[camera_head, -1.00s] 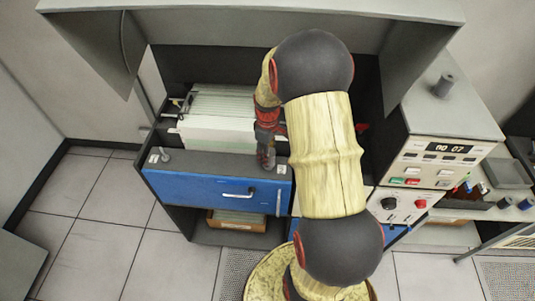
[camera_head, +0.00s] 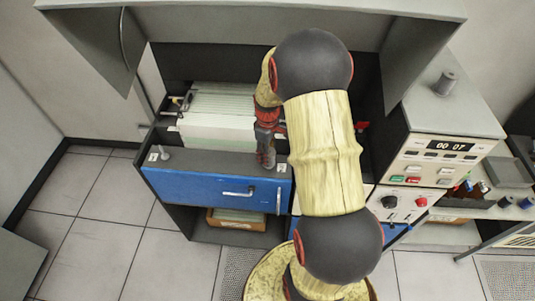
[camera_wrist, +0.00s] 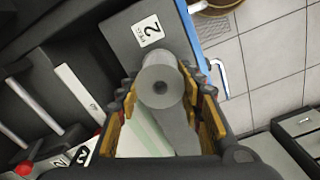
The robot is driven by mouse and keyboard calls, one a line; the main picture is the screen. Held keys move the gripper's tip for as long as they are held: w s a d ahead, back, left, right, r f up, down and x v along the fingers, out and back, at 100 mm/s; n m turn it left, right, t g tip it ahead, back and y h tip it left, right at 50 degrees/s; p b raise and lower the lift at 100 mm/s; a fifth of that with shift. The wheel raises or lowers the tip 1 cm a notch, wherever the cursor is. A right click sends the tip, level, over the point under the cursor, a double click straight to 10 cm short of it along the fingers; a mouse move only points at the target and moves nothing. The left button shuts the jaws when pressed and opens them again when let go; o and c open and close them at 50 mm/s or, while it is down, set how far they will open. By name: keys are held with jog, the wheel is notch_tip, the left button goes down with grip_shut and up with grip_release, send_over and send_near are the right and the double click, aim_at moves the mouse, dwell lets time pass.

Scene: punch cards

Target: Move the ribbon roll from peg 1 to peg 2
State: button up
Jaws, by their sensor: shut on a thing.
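The ribbon roll (camera_wrist: 160,84) is a grey cylinder with a small dark centre hole, seen end-on in the wrist view. My gripper (camera_wrist: 163,103) is shut on it, with yellow finger pads on both sides. The white peg 2 label (camera_wrist: 148,30) lies on the dark ledge beside the roll. In the head view my gripper (camera_head: 266,158) is low over the right part of the ledge, next to that label (camera_head: 282,169). Peg 1 (camera_head: 165,153) stands bare at the ledge's left end.
A blue drawer front (camera_head: 215,187) lies below the ledge. Upright cards (camera_head: 217,128) fill the tray behind it. A control box (camera_head: 440,150) stands at right, with another grey spool (camera_head: 445,83) on top. An overhead grey hood (camera_head: 230,22) spans the back.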

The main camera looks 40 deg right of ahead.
jog(key=shift+f, duration=0.45)
jog(key=o, duration=1.3)
notch_tip(320, 180, up, 12)
